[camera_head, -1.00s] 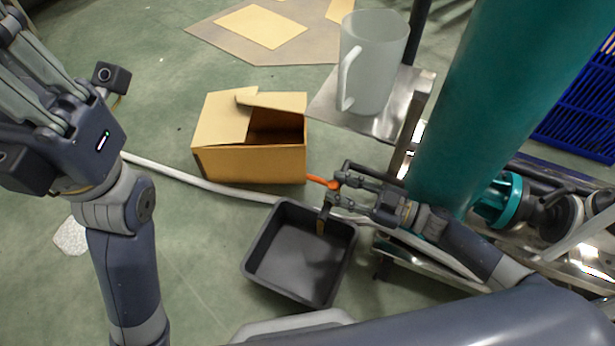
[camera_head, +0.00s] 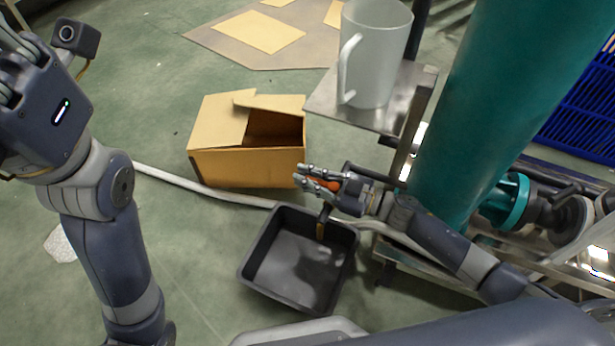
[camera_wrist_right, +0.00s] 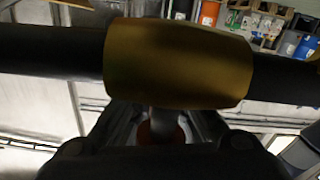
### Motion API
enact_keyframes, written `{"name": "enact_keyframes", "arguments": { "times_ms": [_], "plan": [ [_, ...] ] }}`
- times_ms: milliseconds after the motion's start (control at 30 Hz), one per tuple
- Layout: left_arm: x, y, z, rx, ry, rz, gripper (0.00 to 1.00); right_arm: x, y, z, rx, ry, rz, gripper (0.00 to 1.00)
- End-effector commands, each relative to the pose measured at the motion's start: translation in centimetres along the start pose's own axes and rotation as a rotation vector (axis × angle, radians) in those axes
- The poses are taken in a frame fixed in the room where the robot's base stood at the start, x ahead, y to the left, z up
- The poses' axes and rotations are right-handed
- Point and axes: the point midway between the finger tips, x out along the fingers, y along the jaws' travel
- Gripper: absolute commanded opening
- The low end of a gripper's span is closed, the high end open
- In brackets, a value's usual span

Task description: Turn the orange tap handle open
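The orange tap handle (camera_head: 326,185) shows in the head view between the fingers of my right gripper (camera_head: 302,176), partly hidden by them. The fingers are apart, one on each side of the handle; contact is not clear. A short brass-coloured tap part (camera_head: 320,231) hangs below, over the tray. In the right wrist view, a brass body (camera_wrist_right: 180,65) on a dark pipe fills the upper middle. My right gripper's fingers (camera_wrist_right: 160,120) are apart below it, with a dim reddish-orange piece (camera_wrist_right: 160,133) between them. My left gripper (camera_head: 12,50) is at the upper left, partly cut off.
A black tray (camera_head: 262,281) lies on the floor below the tap. An open cardboard box (camera_head: 240,167) stands behind it. A translucent jug (camera_head: 375,55) stands on a metal shelf (camera_head: 325,108), beside a tall teal tank (camera_head: 480,100). A pale hose (camera_head: 180,178) crosses the floor.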

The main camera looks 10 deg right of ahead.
Motion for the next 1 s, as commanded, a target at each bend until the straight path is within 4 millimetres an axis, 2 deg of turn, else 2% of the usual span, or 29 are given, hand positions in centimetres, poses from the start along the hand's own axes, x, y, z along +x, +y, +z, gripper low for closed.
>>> {"name": "enact_keyframes", "arguments": {
  "times_ms": [233,533,833,867,933,1000],
  "plan": [
    [0.01,0.01,-0.01,0.0,0.0,0.0,0.0,-0.02,-0.02,0.01,0.0,0.001,-0.004,0.0],
    [0.01,-0.06,-0.04,-0.002,0.001,-0.003,0.0,-0.06,-0.83,-0.11,-0.001,0.023,-0.124,0.0],
    [-0.15,-0.07,0.09,-0.002,-0.004,-0.004,0.0,-0.11,-0.94,-0.09,0.0,0.025,-0.131,0.0],
    [-0.16,-0.07,0.11,-0.002,-0.004,-0.004,0.0,-0.11,-0.93,-0.09,0.0,0.025,-0.131,0.15],
    [-0.17,-0.07,0.16,-0.002,-0.006,-0.004,0.0,-0.11,-0.93,-0.09,0.0,0.025,-0.131,0.31],
    [-0.18,-0.07,0.22,-0.001,-0.008,-0.003,0.0,-0.11,-0.91,-0.1,0.0,0.025,-0.131,0.32]
  ]
}}
